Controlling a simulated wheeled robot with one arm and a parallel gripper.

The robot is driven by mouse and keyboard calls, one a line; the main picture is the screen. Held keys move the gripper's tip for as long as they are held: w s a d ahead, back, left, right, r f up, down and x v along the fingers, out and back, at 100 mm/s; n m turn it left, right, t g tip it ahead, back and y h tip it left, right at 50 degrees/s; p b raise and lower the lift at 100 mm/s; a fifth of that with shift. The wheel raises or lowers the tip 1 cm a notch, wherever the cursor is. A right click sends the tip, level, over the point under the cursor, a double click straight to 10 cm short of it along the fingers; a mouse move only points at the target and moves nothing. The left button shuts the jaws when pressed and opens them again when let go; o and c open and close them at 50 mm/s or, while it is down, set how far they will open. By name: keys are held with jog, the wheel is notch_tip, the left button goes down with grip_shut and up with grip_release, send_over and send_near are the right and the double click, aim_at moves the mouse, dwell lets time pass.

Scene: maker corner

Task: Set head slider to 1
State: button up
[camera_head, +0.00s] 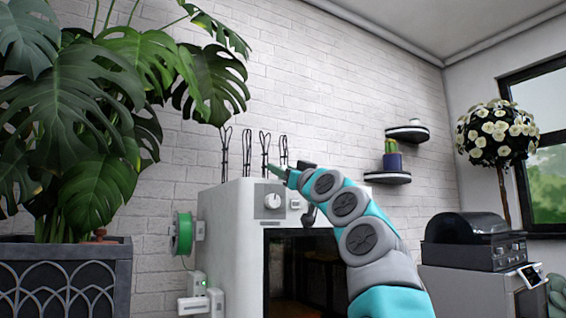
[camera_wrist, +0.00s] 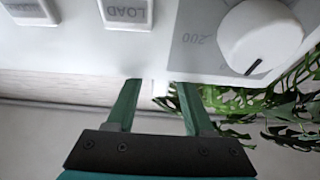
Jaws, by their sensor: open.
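A white box-shaped machine (camera_head: 232,225) with a dark front window stands against the brick wall. A white round knob (camera_head: 273,202) on a grey panel is at its upper front; the knob also shows in the wrist view (camera_wrist: 262,32). In the wrist view the panel appears upside down, with a button marked LOAD (camera_wrist: 127,14) and a "200" beside the knob. My gripper (camera_head: 276,172) is at the machine's top front edge, above the knob. Its two green fingers (camera_wrist: 157,84) are apart, with nothing held, just off the panel edge. I cannot make out a head slider.
A green spool (camera_head: 184,233) hangs on the machine's left side. Several thin black wire loops (camera_head: 247,152) rise behind its top. A large leafy plant (camera_head: 95,110) in a dark planter (camera_head: 65,275) is at left. A black grill-like unit (camera_head: 472,242) stands at right.

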jog(key=shift+c, duration=0.3)
grip_shut()
dwell(1.1)
